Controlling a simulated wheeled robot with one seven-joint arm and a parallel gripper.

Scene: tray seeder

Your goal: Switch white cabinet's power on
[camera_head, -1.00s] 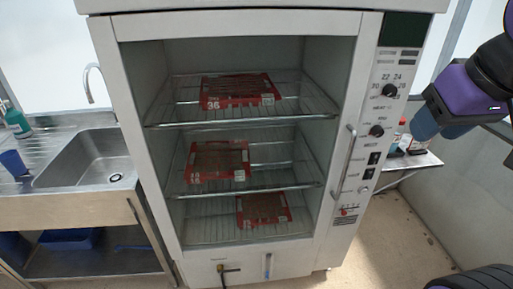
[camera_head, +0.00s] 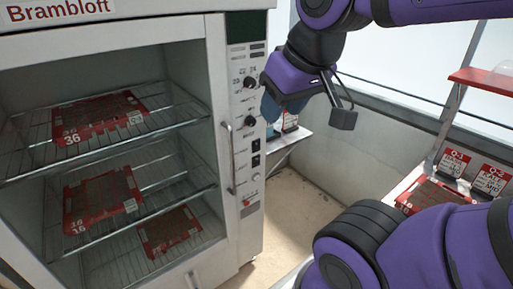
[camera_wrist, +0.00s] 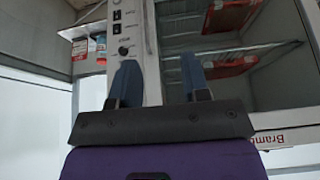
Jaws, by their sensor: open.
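The white cabinet (camera_head: 216,110) stands at the left in the head view, with a control panel (camera_head: 237,180) on its right side. The panel has two dark knobs, the lower knob (camera_head: 250,121) above two black rocker switches (camera_head: 256,152). Their labels are too small to read, and I cannot tell their positions. In the wrist view the switches (camera_wrist: 117,14) and a knob (camera_wrist: 124,50) show upside down. My gripper (camera_wrist: 160,84) is open and empty, its blue fingers pointing toward the panel. In the head view it (camera_head: 269,106) is beside the panel's right edge near the knobs.
A vertical door handle (camera_head: 229,157) stands out left of the panel. Red-labelled trays lie on wire shelves inside the cabinet. A small shelf (camera_head: 290,137) with bottles is behind my gripper. A red rack (camera_head: 483,78) and labelled packets are at the right.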

